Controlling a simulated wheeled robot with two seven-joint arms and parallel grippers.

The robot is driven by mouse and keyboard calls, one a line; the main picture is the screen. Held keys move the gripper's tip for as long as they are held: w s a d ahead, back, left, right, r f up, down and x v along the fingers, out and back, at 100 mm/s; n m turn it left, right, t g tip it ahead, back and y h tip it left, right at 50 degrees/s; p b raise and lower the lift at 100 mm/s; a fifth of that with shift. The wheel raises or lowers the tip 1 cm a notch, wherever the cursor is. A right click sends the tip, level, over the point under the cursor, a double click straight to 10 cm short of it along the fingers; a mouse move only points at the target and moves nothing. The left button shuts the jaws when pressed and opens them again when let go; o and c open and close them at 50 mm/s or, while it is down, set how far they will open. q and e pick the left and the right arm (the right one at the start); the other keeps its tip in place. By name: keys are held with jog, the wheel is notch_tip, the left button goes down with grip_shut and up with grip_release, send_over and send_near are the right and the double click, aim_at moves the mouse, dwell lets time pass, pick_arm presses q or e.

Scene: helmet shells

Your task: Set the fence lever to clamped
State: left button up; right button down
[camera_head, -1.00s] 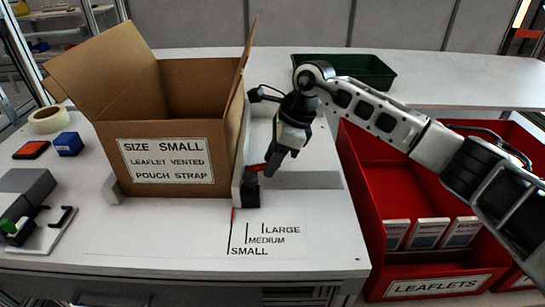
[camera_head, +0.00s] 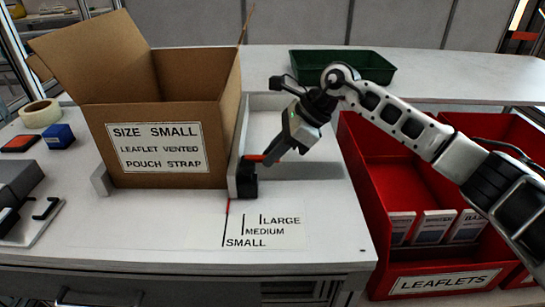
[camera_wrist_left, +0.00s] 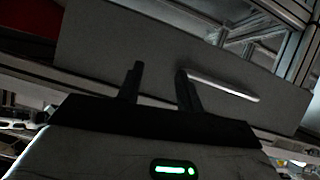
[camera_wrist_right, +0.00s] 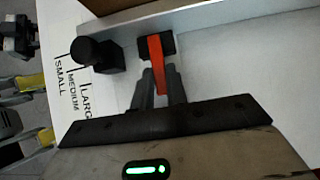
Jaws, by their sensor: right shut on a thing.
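The orange-red fence lever (camera_head: 253,158) sits on a black mount (camera_head: 246,182) at the near end of the pale fence (camera_head: 233,150). In the right wrist view the lever (camera_wrist_right: 156,62) runs from its black block towards my right gripper (camera_wrist_right: 158,84), pointing away from the fence. My right gripper (camera_head: 272,156) is shut on the lever's free end. A black knob (camera_wrist_right: 95,54) stands beside the lever block. My left gripper (camera_wrist_left: 160,72) is open and empty in the left wrist view, with a grey panel behind it. It is not in the head view.
An open cardboard box (camera_head: 155,135) stands left of the fence. Size lines labelled small, medium and large (camera_head: 262,230) mark the bench in front. A red leaflet bin (camera_head: 375,230) is at the right, a green tray (camera_head: 340,66) behind.

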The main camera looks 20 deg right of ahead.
jog(key=c, duration=1.4)
grip_release()
jog(key=shift+r, duration=0.1)
jog(key=v, duration=1.6)
jog(key=shift+p, duration=0.3)
jog(key=shift+a, duration=0.15)
